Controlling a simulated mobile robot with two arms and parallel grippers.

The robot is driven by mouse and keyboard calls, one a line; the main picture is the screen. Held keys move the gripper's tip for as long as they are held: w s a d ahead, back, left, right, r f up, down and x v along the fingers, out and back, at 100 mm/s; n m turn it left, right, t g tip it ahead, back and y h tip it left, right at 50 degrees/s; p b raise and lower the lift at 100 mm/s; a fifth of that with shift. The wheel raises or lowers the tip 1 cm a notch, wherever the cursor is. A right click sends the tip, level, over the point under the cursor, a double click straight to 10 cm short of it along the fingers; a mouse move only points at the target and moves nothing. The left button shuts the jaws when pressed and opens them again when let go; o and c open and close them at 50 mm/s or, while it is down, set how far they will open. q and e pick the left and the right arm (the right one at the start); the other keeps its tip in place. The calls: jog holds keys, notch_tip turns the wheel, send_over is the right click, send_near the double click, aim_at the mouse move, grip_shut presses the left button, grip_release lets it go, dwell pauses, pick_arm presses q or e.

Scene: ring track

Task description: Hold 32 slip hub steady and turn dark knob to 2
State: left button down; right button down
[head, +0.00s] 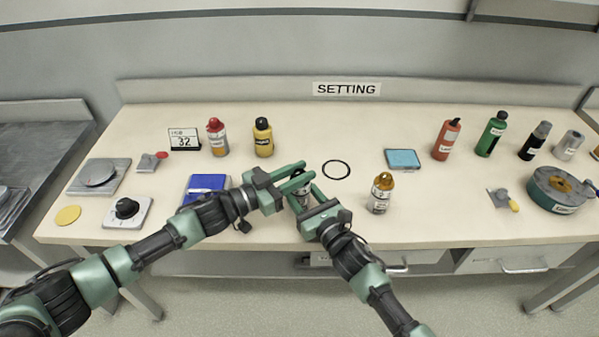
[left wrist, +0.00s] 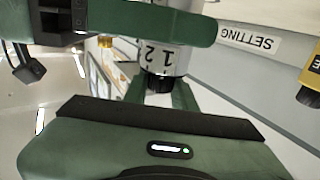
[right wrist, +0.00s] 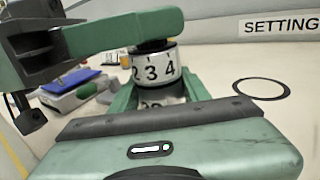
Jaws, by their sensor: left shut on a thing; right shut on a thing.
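The slip hub (head: 301,191) stands near the table's front middle, mostly hidden by my grippers. In the right wrist view its lower body (right wrist: 163,99) shows partly cut-off print, under a white band (right wrist: 155,68) reading 2, 3, 4. The dark knob (right wrist: 151,45) sits on top. In the upside-down left wrist view the dark knob (left wrist: 158,83) adjoins the band, which shows 1 and 2 there. My left gripper (head: 298,177) is shut on the dark knob. My right gripper (head: 306,198) is shut on the hub body, below the left one. The index mark is not readable.
A card reading 32 (head: 184,139) stands at the back left. A black ring (head: 337,170) lies behind the hub, and a yellow-capped bottle (head: 381,193) stands to its right. A SETTING sign (head: 347,89) is behind.

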pick_arm(q)
jog(key=n+t+y, duration=0.4)
jog(key=t, duration=0.1)
jog(key=shift+s+d+r, duration=0.1)
jog(key=shift+s+d, duration=0.05)
jog(key=shift+d, duration=0.1)
jog(key=shift+a+r+n+t+y, duration=0.15)
jog(key=shift+n+t+y, duration=0.85)
jog(key=shift+n+y, duration=0.8)
jog(key=shift+y, duration=0.4)
jog(key=shift+a+y, duration=0.1)
jog(key=shift+y, duration=0.3)
jog(key=c, duration=1.1)
grip_release()
jog(key=shift+f, duration=0.2)
